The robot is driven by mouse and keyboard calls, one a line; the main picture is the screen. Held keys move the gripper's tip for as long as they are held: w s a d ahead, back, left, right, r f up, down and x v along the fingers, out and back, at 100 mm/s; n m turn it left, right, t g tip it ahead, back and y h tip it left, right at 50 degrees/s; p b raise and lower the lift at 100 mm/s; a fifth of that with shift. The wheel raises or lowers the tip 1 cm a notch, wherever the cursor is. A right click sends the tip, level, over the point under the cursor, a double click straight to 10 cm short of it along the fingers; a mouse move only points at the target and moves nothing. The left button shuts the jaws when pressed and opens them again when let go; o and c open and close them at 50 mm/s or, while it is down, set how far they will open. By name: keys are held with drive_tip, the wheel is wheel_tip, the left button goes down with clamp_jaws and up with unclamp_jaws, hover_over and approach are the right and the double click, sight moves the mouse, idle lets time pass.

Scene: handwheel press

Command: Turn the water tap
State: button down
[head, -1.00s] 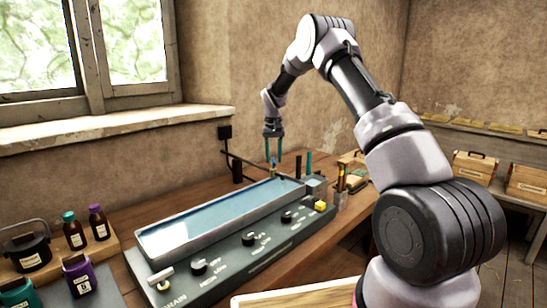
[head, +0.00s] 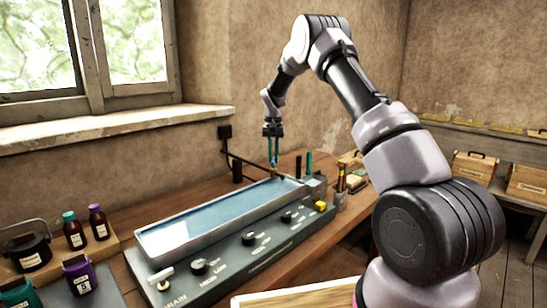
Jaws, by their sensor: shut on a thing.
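The water tap is a dark pipe (head: 245,163) that comes from the wall box and reaches over the far end of the water-filled tray (head: 160,254). Its small blue handle sits near the end of the pipe and is now mostly hidden between my fingers. My gripper (head: 274,160) points straight down at the tap's end. Its two teal fingers are close together, shut on the tap handle. The exact contact is too small to make out.
Bottles (head: 73,233) and a dark pot (head: 28,248) stand at the left. A cup of tools (head: 341,190) stands right of the tray.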

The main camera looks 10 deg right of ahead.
drive_tip(key=m, duration=0.3)
drive_tip(key=shift+m, duration=2.2)
drive_tip(key=c, duration=0.9)
unclamp_jaws()
wheel_tip(320, 180, up, 11)
drive_tip(key=shift+f, duration=0.1)
